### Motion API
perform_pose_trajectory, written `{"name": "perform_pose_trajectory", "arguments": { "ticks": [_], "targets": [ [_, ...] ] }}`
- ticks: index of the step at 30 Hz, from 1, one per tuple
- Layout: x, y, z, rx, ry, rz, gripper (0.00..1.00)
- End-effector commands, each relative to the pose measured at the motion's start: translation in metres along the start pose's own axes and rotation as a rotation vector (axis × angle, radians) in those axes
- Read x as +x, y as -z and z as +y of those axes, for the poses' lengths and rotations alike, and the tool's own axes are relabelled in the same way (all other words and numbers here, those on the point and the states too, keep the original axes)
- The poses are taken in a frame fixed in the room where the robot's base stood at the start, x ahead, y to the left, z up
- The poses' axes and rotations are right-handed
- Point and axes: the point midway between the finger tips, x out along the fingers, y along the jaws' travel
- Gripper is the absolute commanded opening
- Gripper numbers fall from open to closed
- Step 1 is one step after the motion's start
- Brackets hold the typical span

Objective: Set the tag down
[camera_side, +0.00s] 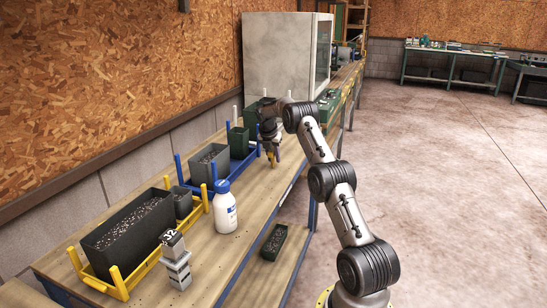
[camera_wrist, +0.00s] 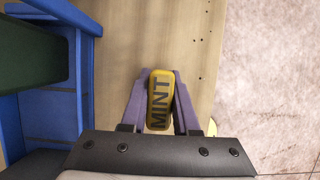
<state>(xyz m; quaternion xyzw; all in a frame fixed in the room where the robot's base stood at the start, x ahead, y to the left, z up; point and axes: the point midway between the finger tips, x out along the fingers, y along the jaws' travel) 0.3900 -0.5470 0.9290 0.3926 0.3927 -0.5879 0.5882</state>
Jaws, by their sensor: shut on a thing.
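A yellow tag (camera_wrist: 160,100) with the dark word MINT is between the two purple-grey fingers of my gripper (camera_wrist: 160,88) in the wrist view. The fingers press on its two long sides. In the side view my gripper (camera_side: 271,153) points down over the wooden bench top (camera_side: 262,188), right of the blue tray, and the tag shows as a small yellow spot (camera_side: 271,158) at the fingertips. I cannot tell whether the tag touches the bench or is just above it.
The blue tray (camera_side: 196,186) holds a grey planter (camera_side: 207,165) and a green pot (camera_side: 238,142). Nearer stand a white bottle (camera_side: 224,206), a grey block stack (camera_side: 177,262) marked 32, and a yellow tray (camera_side: 139,273) with a black planter (camera_side: 122,236). Bare bench lies below my gripper; its edge is close on the right.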

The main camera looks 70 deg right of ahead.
Motion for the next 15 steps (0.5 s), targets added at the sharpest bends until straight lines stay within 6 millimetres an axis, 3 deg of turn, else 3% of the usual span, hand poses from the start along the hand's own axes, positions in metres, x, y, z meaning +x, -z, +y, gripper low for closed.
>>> {"name": "perform_pose_trajectory", "arguments": {
  "ticks": [6, 7, 11, 15],
  "targets": [
    [0.0027, 0.0013, 0.0000, 0.000, 0.000, 0.001, 0.00],
    [0.0025, 0.0012, 0.0000, 0.000, 0.000, 0.000, 0.32],
    [0.0024, 0.0012, 0.0000, 0.000, 0.000, 0.001, 0.56],
    [0.0024, 0.0012, 0.0000, 0.000, 0.000, 0.001, 0.59]
  ]
}}
